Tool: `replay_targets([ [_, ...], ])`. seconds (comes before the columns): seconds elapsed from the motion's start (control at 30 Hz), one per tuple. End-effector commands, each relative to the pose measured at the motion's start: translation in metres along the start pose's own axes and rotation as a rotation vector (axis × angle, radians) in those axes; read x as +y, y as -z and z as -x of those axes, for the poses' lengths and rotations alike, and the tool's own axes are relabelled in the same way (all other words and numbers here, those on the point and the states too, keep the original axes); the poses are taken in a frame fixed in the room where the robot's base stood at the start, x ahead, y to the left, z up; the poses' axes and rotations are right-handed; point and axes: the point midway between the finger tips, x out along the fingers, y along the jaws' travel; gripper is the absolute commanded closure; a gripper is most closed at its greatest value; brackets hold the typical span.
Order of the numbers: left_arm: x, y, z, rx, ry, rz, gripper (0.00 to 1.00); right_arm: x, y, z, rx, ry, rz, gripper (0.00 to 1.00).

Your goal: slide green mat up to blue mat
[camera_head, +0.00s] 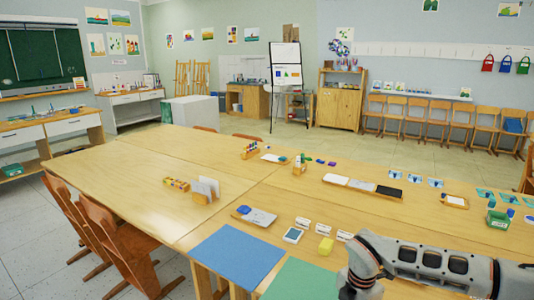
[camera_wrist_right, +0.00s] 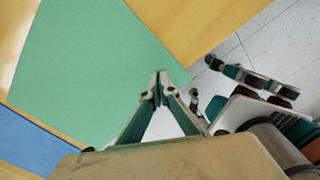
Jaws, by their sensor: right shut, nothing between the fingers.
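The blue mat (camera_head: 238,256) lies flat on the near part of the wooden table. The green mat (camera_head: 301,281) lies to its right, partly cut off by the picture's bottom edge. A narrow strip of bare wood shows between them. In the right wrist view the green mat (camera_wrist_right: 85,65) fills much of the picture, with the blue mat (camera_wrist_right: 30,145) at lower left. My right gripper (camera_wrist_right: 159,84) is shut and empty, its tips over the green mat near its edge. I cannot tell whether they touch it. The arm hides it in the head view. My left gripper is not in view.
A card holder (camera_head: 205,190) stands farther left. The table's left part is clear. Chairs (camera_head: 120,245) line its left side. Floor shows past the table edge in the wrist view.

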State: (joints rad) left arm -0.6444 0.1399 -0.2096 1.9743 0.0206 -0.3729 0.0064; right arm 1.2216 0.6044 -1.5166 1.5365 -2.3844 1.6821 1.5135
Motion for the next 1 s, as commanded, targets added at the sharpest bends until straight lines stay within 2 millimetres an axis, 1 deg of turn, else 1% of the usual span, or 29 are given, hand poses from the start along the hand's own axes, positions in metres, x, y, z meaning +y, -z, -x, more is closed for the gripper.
replay_targets([
  [0.4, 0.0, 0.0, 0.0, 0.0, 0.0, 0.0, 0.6, 0.009, 0.006, 0.0, 0.0, -0.001, 0.002, 1.0],
  [1.0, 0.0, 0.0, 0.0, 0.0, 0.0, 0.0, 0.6, 0.011, 0.008, -0.001, 0.001, -0.001, 0.002, 1.0],
])
